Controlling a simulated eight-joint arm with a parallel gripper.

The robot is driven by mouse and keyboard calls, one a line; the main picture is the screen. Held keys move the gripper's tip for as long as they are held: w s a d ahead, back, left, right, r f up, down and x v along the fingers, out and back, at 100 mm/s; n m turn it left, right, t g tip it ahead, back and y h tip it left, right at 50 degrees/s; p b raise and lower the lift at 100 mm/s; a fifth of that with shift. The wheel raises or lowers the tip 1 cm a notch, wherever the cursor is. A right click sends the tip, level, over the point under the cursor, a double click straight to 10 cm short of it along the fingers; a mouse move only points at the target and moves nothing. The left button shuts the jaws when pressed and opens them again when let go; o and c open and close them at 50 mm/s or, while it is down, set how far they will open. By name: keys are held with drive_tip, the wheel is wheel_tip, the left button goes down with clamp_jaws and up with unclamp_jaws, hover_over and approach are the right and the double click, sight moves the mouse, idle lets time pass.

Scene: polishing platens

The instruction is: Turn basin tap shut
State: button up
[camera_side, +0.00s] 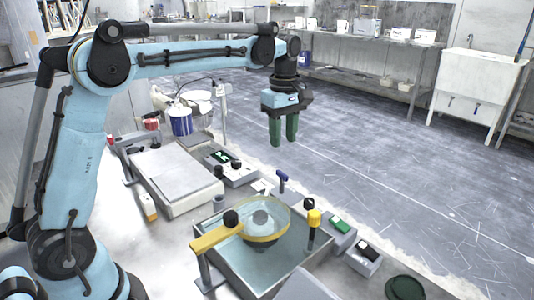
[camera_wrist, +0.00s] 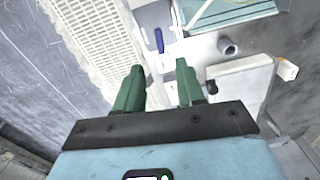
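The basin (camera_side: 222,284) is a square tray of clear water at the front of the bench; a corner of it shows at the top of the wrist view (camera_wrist: 228,18). A small blue lever (camera_side: 282,178) stands at the basin's far edge and looks like the tap; it also shows in the wrist view (camera_wrist: 159,40). Whether it is open or shut I cannot tell. My gripper (camera_side: 284,143) hangs in the air above and behind the lever, clear of it. Its two green fingers (camera_wrist: 158,75) are apart with nothing between them.
A round clear disc (camera_side: 277,217) with a yellow arm (camera_side: 216,237) lies over the basin. A yellow-topped post (camera_side: 314,218) stands at its right. Open floor lies right.

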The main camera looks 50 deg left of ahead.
sight(282, 173)
wheel_tip(282, 173, down, 10)
drive_tip(key=shift+r, duration=0.2)
idle(0.3)
clamp_jaws()
